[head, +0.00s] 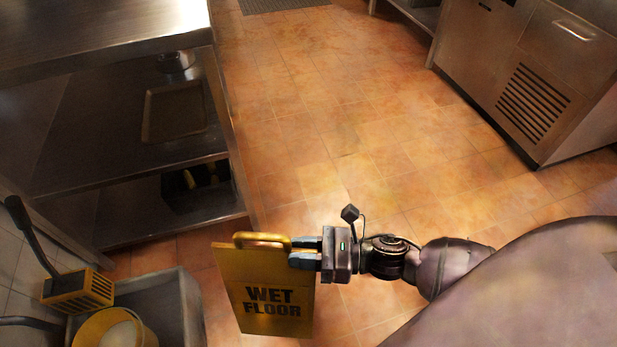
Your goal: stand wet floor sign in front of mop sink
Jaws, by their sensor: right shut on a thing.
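The yellow wet floor sign (265,285) hangs upright at the bottom centre of the head view, its dark WET FLOOR lettering facing me. My right gripper (305,252) is shut on the sign near its top handle, reaching in from the right. I cannot tell whether the sign's lower edge touches the floor. The mop sink (182,310) is a grey basin at the bottom left, just left of the sign, cut off by the frame's lower edge. My left gripper does not show.
A yellow wringer (77,290) with a dark handle and a yellow bucket (113,328) are at the sink. A steel shelf table (130,180) stands at the left. A steel cabinet (540,80) is at the upper right. The tiled floor (330,110) between them is clear.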

